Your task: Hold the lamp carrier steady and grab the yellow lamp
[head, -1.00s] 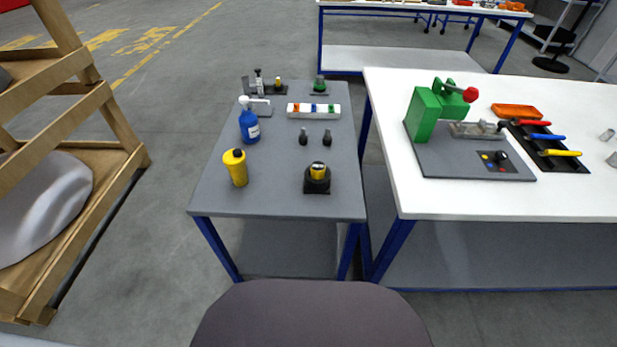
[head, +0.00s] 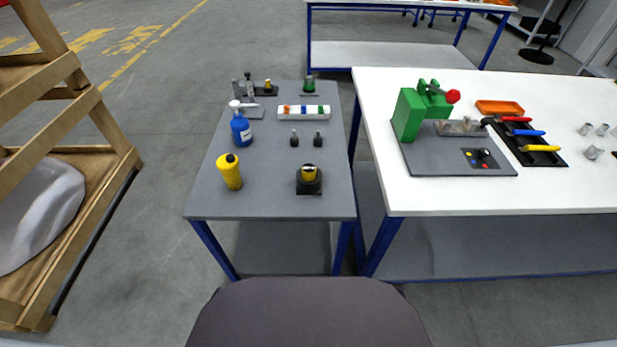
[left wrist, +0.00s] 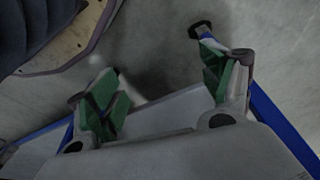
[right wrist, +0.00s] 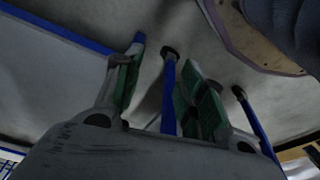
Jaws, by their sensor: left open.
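A yellow-topped round black piece (head: 309,174) stands on a square black base on the grey table (head: 270,205), near its front right. A small yellow-topped part (head: 268,87) sits on a dark base at the back left. I cannot tell which of these is the lamp in its carrier. Neither gripper shows in the head view. In the left wrist view my left gripper (left wrist: 163,92) is open and empty, its green-padded fingers wide apart. In the right wrist view my right gripper (right wrist: 164,95) is open and empty. Both wrist views show floor and table legs.
A yellow bottle (head: 229,172) and a blue bottle (head: 241,128) stand on the grey table's left side. A white block (head: 303,112) holds coloured pieces. The white table (head: 500,195) on the right carries a green press (head: 408,113). A wooden rack (head: 115,170) stands left.

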